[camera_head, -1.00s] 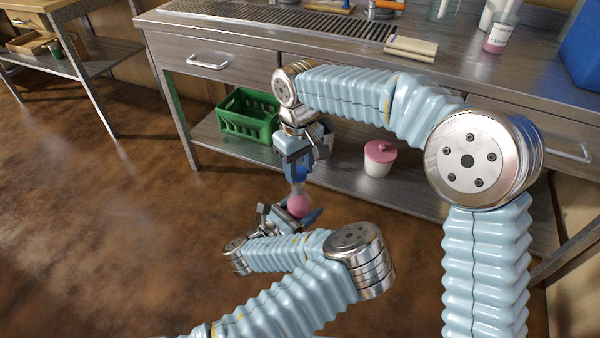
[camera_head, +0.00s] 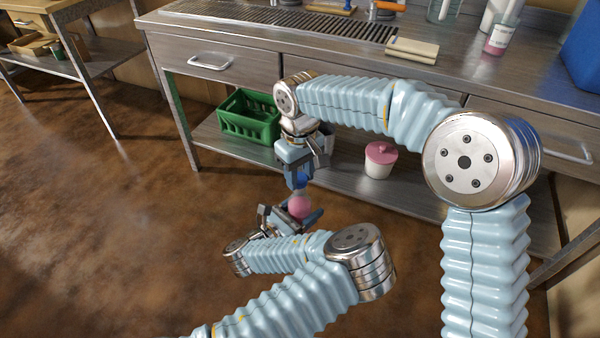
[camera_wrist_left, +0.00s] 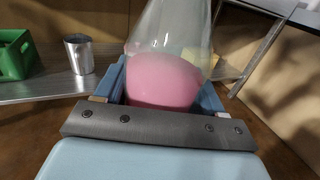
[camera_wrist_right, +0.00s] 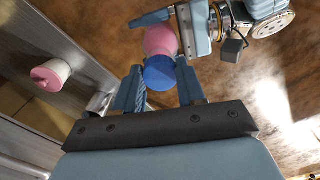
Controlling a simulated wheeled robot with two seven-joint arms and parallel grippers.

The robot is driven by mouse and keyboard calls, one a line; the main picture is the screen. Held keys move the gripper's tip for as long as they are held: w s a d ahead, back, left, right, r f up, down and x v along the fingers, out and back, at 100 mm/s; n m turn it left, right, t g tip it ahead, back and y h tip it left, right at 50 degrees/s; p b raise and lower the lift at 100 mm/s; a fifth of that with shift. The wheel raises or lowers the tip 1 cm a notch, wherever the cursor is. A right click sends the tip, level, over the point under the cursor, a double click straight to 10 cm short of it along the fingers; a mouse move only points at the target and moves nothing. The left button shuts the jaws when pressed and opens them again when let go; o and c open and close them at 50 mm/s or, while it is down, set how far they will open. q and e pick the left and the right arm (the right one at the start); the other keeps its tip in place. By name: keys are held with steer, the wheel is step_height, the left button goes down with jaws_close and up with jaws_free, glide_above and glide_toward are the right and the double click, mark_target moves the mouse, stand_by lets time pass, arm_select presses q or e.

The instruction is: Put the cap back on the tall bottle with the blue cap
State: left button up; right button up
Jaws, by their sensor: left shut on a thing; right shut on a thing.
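The tall bottle (camera_head: 298,206) is clear with pink contents. My left gripper (camera_head: 292,215) is shut around its body and holds it off the floor, in front of the bench. In the left wrist view the bottle (camera_wrist_left: 165,78) stands between the fingers, its top out of frame. My right gripper (camera_head: 300,183) points down from above, shut on the blue cap (camera_wrist_right: 159,73), which sits right over the bottle. In the right wrist view the cap hides the bottle's neck, so I cannot tell whether it touches the rim.
A green crate (camera_head: 248,117) and a white jar with a pink lid (camera_head: 379,160) stand on the bench's lower shelf (camera_head: 335,180). A metal cup (camera_wrist_left: 79,54) shows in the left wrist view. The worktop (camera_head: 470,85) is above, behind my right arm. The floor at left is clear.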

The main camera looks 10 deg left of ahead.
steer(key=shift+f, duration=0.5)
